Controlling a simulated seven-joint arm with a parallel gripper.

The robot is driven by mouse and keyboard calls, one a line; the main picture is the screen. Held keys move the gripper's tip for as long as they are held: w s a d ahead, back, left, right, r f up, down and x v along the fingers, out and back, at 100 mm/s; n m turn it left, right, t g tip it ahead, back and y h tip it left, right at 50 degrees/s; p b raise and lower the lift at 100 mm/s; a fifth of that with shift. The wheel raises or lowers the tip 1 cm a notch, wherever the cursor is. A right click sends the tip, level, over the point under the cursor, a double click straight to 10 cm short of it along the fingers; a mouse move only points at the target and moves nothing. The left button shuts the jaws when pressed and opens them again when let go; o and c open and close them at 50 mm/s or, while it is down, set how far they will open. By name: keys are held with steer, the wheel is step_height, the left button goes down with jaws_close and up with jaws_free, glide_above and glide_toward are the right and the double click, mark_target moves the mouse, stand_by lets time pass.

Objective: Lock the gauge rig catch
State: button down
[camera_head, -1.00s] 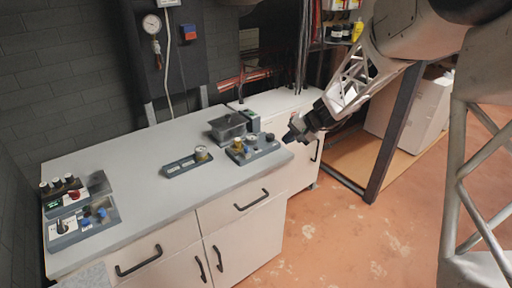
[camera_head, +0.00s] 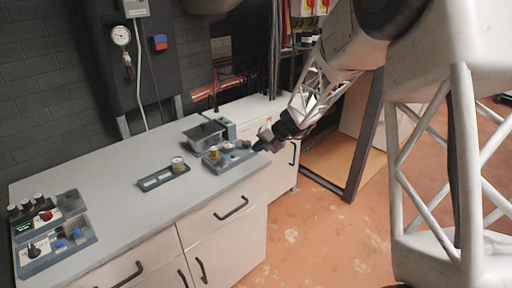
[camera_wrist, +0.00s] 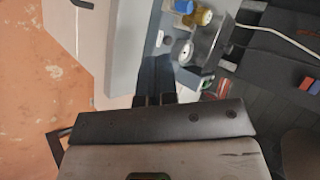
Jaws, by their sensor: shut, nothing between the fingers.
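A grey base with a brass fitting and small knobs (camera_head: 229,158), which looks like the gauge rig, sits at the right front of the bench. The wrist view shows a round white dial-like face (camera_wrist: 183,52), a brass fitting (camera_wrist: 203,17) and a blue part (camera_wrist: 183,6) on it. I cannot make out the catch clearly in either view. My gripper (camera_head: 258,148) is shut and empty, at the right end of this base near the bench edge. Its dark fingers (camera_wrist: 154,100) also show in the wrist view. I cannot tell whether they touch the base.
A grey lidded box (camera_head: 205,136) stands behind the base. A small tray (camera_head: 160,180) with a cylinder lies to its left. A control panel (camera_head: 52,240) is at the far left. A round gauge (camera_head: 121,36) hangs on the wall.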

mark_target(222, 158)
steer(key=x, duration=0.8)
steer(key=shift+a+f, duration=0.15)
steer(key=shift+a, duration=0.1)
steer(key=shift+w+a, duration=0.15)
steer(key=shift+a, duration=0.85)
steer(key=shift+w+a, duration=0.15)
steer(key=shift+a, duration=0.8)
